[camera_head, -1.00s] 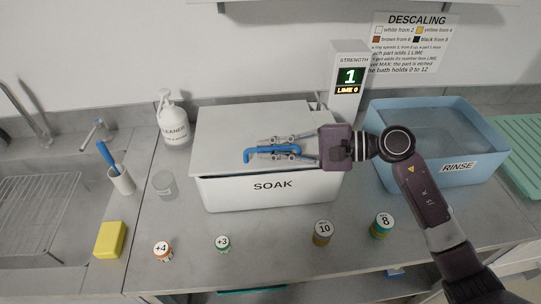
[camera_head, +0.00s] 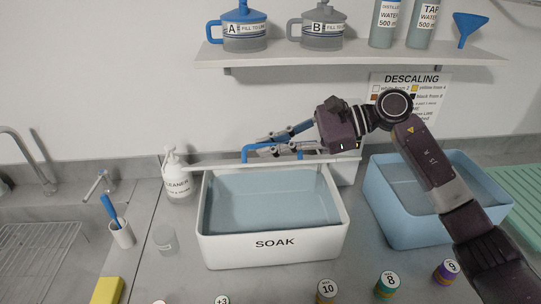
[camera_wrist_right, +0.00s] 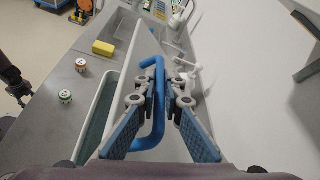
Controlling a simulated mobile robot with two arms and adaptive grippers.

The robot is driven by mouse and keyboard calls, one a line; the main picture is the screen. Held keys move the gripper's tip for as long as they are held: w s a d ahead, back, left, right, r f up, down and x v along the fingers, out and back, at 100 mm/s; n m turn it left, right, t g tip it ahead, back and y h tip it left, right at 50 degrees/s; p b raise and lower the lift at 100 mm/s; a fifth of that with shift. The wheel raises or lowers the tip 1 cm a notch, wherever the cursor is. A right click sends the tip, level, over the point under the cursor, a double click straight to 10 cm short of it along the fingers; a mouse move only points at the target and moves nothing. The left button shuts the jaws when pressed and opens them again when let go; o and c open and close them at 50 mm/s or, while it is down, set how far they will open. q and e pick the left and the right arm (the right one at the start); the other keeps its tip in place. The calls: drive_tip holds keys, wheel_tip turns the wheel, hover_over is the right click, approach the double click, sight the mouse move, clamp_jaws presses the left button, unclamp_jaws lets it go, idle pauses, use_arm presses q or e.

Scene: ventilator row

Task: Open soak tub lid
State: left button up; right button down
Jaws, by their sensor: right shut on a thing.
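The white soak tub (camera_head: 274,246) stands on the counter, labelled SOAK, with its top uncovered and blue-grey liquid inside. Its white lid (camera_head: 215,163) is raised at the tub's back edge and shows nearly edge-on. A blue bar handle (camera_head: 250,152) is on the lid. My right gripper (camera_head: 272,147) is shut on this handle at the back of the tub. In the right wrist view the blue handle (camera_wrist_right: 159,75) runs between the two fingers (camera_wrist_right: 160,105).
A blue rinse tub (camera_head: 400,205) stands to the right. A cleaner bottle (camera_head: 177,175) stands close by the lid's left end. A wall shelf (camera_head: 350,52) with jugs and bottles is above. Several small jars, such as one marked 10 (camera_head: 326,291), line the front.

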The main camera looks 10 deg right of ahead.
drive_tip(key=shift+w+r, duration=0.15)
drive_tip(key=c, duration=2.3)
unclamp_jaws()
drive_tip(key=shift+d, duration=0.1)
drive_tip(key=v, duration=1.2)
drive_tip(key=shift+w, duration=0.1)
